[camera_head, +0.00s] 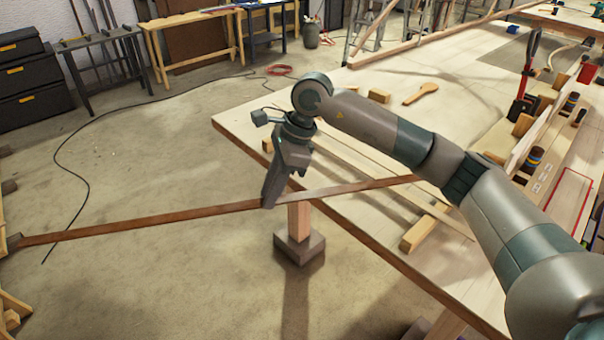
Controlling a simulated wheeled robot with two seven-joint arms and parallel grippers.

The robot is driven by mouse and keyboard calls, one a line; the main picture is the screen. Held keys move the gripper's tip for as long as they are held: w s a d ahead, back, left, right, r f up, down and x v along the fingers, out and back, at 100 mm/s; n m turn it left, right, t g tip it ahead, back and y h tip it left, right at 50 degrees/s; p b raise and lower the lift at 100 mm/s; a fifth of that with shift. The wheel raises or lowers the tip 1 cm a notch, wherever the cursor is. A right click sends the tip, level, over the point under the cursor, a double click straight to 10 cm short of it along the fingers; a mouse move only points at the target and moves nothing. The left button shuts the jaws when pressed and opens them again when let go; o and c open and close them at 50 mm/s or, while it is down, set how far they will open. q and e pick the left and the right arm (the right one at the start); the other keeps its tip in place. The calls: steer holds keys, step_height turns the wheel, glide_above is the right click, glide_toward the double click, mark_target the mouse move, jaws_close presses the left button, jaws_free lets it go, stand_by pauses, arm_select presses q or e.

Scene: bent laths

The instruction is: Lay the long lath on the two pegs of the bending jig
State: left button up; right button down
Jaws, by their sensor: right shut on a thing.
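The long lath (150,223) is a thin, dark reddish-brown strip. It runs from the left edge of the view, over the floor, to above the near bench. Its right part (360,187) crosses over the bench top and ends near or behind my right forearm. My right gripper (270,200) points down and is shut on the lath near the bench's left edge. Two dark round pieces with blue bands, one nearer (534,157) and one farther (571,103), stand at the right; I cannot tell if they are the jig's pegs. My left gripper is not in view.
The pale workbench (470,90) carries light strips, small wood blocks (418,234), a wooden mallet-like tool (421,93) and a red clamp (526,80). A grey block (14,241) touches or sits near the lath's left end. Open floor (150,160) lies left.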

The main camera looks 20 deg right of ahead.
steer(key=s+r+n+g+h, duration=0.2)
steer(key=s+n+g, duration=0.2)
steer(key=s+n, duration=0.7)
arm_select(q)
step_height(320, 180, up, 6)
steer(key=p, duration=0.6)
arm_select(e)
steer(key=d+r+n+g+h, duration=0.1)
steer(key=d+r+n+h, duration=0.1)
steer(key=d+r+n, duration=0.4)
steer(key=shift+d+r+n, duration=0.2)
steer(key=shift+d+n, duration=0.55)
steer(key=shift+n, duration=0.35)
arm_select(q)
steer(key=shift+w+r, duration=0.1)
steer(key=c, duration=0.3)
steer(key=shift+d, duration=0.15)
arm_select(e)
steer(key=shift+s, duration=0.15)
